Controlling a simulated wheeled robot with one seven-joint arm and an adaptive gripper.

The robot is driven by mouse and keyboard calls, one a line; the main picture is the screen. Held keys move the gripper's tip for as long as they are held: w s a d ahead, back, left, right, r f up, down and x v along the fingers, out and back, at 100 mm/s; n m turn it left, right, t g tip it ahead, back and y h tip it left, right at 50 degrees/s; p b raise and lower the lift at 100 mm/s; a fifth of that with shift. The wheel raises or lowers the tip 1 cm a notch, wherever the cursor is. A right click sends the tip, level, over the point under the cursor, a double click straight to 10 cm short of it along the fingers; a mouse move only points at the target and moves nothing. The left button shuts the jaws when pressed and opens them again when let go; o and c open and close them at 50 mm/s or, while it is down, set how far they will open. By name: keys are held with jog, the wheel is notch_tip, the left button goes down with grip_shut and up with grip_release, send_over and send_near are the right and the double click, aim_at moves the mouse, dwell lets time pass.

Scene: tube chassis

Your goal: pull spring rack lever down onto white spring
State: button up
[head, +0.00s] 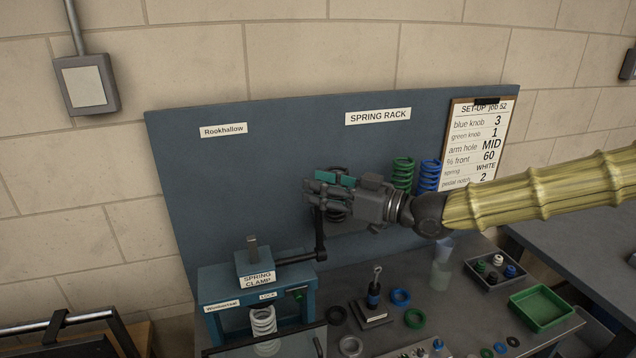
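The spring clamp (256,268) is a blue box unit at the lower left of the head view. A white spring (263,322) stands upright beneath its top. A dark lever (320,238) runs right from the clamp and then bends upward. My gripper (318,188) is at the lever's upper end, with its fingers pointing left. The fingers overlap the lever's end, so I cannot tell whether they grip it or are only close to it. The spring rack sign (378,117) is on the blue board, above a green spring (403,172) and a blue spring (429,173). A dark spring is partly hidden behind my gripper.
A set-up card (477,140) reads spring WHITE. The bench holds a small stand with an upright tool (374,300), loose rings (401,297), a dark parts tray (494,270) and a green tray (541,308). The blue board (240,190) closes off the back.

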jog(key=shift+w+a, duration=0.15)
jog(key=shift+a, duration=0.2)
grip_shut()
jog(key=shift+f+b, duration=0.1)
jog(key=shift+b, duration=0.25)
